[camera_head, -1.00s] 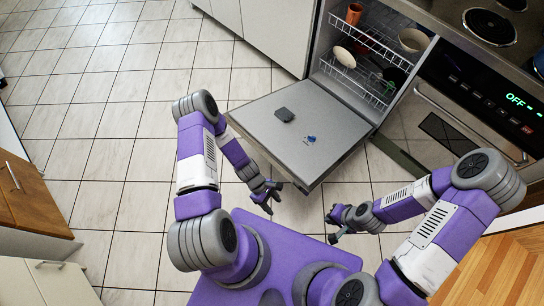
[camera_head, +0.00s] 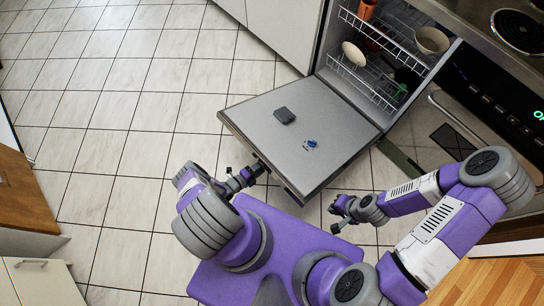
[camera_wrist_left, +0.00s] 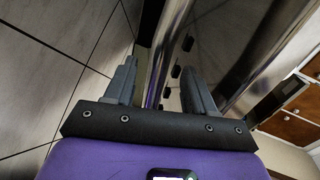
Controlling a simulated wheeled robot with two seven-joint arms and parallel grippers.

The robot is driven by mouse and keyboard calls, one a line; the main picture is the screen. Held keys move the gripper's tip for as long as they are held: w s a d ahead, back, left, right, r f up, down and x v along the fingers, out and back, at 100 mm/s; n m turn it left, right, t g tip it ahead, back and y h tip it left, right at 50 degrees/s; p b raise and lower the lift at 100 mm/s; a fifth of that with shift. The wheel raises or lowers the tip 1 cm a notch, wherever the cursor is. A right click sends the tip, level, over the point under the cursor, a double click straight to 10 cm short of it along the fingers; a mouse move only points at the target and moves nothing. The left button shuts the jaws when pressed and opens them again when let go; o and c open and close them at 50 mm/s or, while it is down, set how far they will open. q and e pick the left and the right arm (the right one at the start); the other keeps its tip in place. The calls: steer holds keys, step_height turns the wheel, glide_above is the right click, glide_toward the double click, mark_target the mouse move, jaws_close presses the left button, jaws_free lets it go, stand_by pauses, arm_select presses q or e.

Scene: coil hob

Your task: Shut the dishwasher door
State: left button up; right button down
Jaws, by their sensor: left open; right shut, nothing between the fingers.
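The dishwasher door (camera_head: 262,130) is folded down open, its grey inner face up, in front of the dishwasher cavity (camera_head: 385,55). My left gripper (camera_head: 262,168) is at the door's near outer edge, partly hidden by it. In the left wrist view its fingers (camera_wrist_left: 160,75) are open, with a shiny metal bar (camera_wrist_left: 163,65) showing between them. I cannot tell whether they touch it. My right gripper (camera_head: 338,218) is shut and empty, to the right of the door's near corner and apart from it.
Racks (camera_head: 362,78) in the cavity hold an orange cup (camera_head: 366,9), a cream bowl (camera_head: 432,40) and other dishes. The oven (camera_head: 470,125) stands at right. Tiled floor (camera_head: 110,110) is clear at left.

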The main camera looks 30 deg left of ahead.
arm_select(q)
steer(key=b+x, duration=0.1)
steer(key=x, duration=0.5)
steer(key=shift+s+d, duration=0.1)
steer(key=shift+c, duration=0.3)
jaws_close()
